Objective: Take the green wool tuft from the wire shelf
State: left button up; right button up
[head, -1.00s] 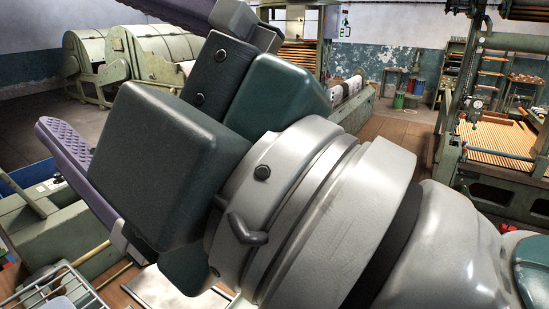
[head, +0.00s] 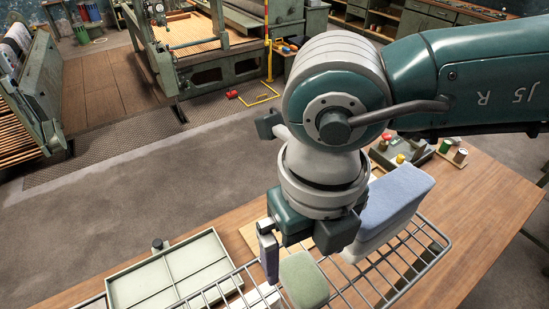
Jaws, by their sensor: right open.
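The green wool tuft (head: 303,280), a pale green soft block, is at the wire shelf (head: 392,274) near the bottom middle of the head view. My right gripper (head: 296,254) points down just above and behind the tuft. It is open, with one purple-padded finger to the left of the tuft; the other finger is mostly hidden by the gripper body. I cannot tell whether the finger touches the tuft. My left gripper is not in view.
A pale blue block (head: 390,208) stands upright close to the right of my right gripper. A shallow divided green tray (head: 172,268) lies to the left on the wooden table (head: 478,215). Several small spools and a dark holder (head: 415,152) stand behind.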

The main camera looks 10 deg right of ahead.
aim_at(305, 274)
notch_tip(305, 274, down, 4)
jog(key=shift+b, duration=1.15)
pick_arm(q)
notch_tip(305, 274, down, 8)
jog(key=b, duration=0.4)
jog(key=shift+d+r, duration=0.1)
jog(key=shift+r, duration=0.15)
pick_arm(e)
jog(key=f, duration=0.5)
jog(key=shift+w+d, duration=0.25)
jog(key=shift+d, duration=0.05)
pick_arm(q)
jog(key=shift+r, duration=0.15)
pick_arm(e)
jog(key=shift+r, duration=0.2)
jog(key=shift+c, duration=0.2)
jog(key=c, duration=1.2)
jog(key=shift+c, duration=0.5)
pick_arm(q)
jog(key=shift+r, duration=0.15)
pick_arm(e)
jog(key=shift+r, duration=0.1)
